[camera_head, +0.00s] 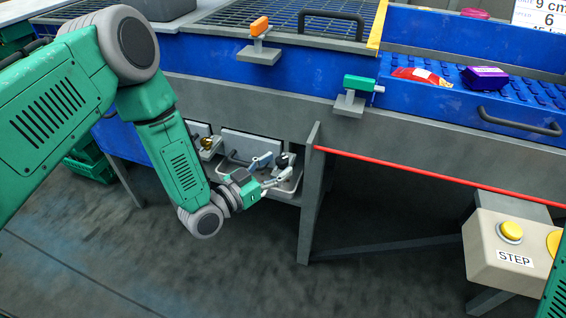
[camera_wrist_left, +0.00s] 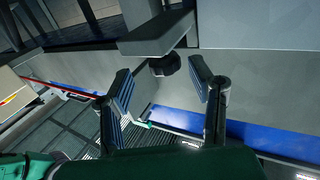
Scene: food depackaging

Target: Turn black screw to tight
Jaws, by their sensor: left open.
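The black screw (camera_wrist_left: 165,64) shows in the left wrist view as a dark, round knob, below a grey bracket and ahead of my fingers. In the head view the black screw (camera_head: 284,159) is a small dark shape on the shelf under the machine, partly covered by my gripper. My left gripper (camera_head: 272,173) is open beside it. In the left wrist view my left gripper (camera_wrist_left: 163,84) has one finger on each side of the screw's line, with visible gaps and no clear contact. My right gripper is out of view.
The grey bracket (camera_wrist_left: 158,34) hangs close over the finger gap. A brass-coloured knob (camera_head: 206,142) sits left of the gripper, and a grey post (camera_head: 308,195) stands to its right. A red cord (camera_head: 420,172) runs along the machine. A STEP button box (camera_head: 490,262) is at lower right.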

